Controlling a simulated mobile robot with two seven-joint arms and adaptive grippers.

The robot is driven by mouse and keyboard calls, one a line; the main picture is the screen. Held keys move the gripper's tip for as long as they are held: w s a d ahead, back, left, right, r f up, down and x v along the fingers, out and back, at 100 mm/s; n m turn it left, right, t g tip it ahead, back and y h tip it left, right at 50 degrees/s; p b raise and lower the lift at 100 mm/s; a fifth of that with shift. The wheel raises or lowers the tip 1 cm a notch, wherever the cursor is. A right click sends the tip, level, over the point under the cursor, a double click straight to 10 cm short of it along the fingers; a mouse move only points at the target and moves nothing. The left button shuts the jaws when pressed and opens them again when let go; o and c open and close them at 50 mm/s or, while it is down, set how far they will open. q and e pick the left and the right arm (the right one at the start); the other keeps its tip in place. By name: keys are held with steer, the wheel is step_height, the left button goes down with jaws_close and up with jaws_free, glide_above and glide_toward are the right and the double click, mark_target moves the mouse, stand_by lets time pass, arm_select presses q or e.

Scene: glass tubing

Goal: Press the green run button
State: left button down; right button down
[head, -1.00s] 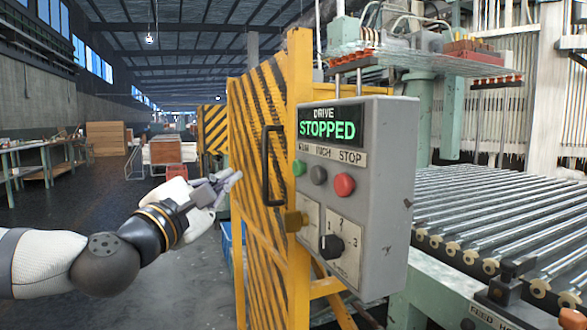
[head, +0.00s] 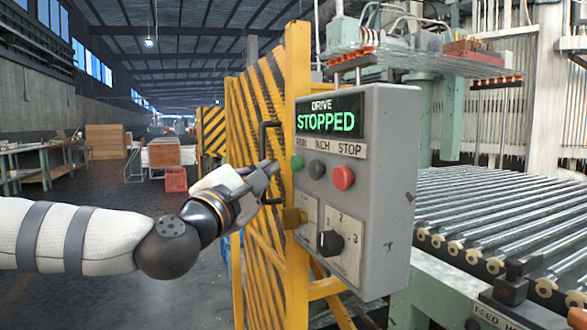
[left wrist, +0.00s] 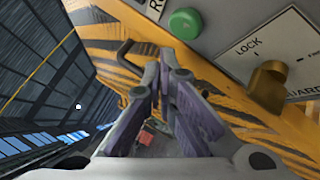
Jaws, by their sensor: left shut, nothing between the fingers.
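The green run button (head: 297,163) is at the upper left of the grey control box (head: 390,200), under a "RUN" label. It also shows in the left wrist view (left wrist: 186,23), near the top. A grey inch button (head: 317,170) and a red stop button (head: 343,178) sit to its right. The display (head: 328,120) reads "DRIVE STOPPED". My left gripper (head: 272,167) is shut and empty, just left of the green button and in front of the striped guard. A gap to the button shows in the left wrist view. My right gripper is out of view.
A yellow-and-black guard (head: 262,95) with a dark handle (head: 264,140) stands beside the box. A brass lock (head: 294,218) and a black selector knob (head: 330,244) are below the buttons. A roller conveyor (head: 500,215) lies to the right.

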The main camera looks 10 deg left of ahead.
arm_select(q)
steer(key=shift+w+d+r, duration=0.1)
steer(key=shift+w+d, duration=0.25)
steer(key=shift+d, duration=0.15)
steer(key=shift+d, duration=0.1)
stand_by(1.1)
steer(key=shift+w+d, duration=0.2)
steer(key=shift+d, duration=0.05)
